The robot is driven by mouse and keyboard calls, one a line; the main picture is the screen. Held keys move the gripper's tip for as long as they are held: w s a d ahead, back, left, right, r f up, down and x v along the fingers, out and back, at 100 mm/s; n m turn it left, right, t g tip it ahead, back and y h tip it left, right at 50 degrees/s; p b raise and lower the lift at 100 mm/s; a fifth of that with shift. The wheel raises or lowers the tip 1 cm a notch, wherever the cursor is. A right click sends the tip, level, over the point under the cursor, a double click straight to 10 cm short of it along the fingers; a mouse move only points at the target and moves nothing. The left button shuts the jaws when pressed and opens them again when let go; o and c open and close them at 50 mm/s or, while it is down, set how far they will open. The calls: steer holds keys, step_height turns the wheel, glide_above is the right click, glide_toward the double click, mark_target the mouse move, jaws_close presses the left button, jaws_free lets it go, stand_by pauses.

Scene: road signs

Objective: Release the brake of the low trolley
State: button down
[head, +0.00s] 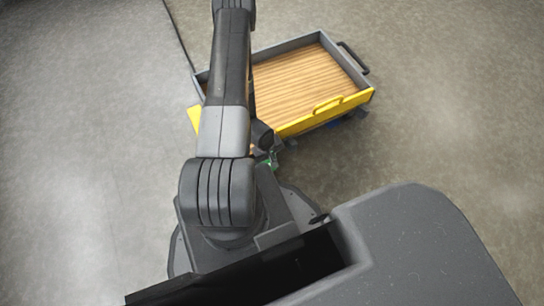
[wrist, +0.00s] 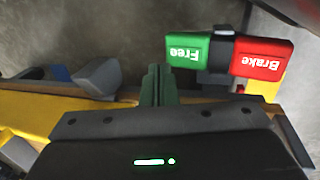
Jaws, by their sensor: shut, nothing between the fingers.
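The low trolley (head: 305,85) has a wooden bed, grey walls and a yellow front panel, and stands beyond my arm in the head view. In the wrist view, its brake pedal has a green pad marked Free (wrist: 187,50) and a red pad marked Brake (wrist: 262,58), with a dark band between them. I cannot tell which side is pressed down. My gripper (wrist: 158,74) is shut and empty, its fingertips close to the lower left edge of the green pad. Whether they touch it is unclear. In the head view my arm largely hides the gripper and the pedal.
A dark handle (head: 354,58) is at the trolley's far right end, and a yellow handle (head: 328,105) is on its front panel. The grey floor to the right is clear.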

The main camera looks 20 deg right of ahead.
step_height(320, 180, up, 8)
steer(key=d+p, duration=0.2)
steer(key=p, duration=0.1)
steer(key=shift+r+p, duration=0.25)
steer(key=shift+p, duration=0.05)
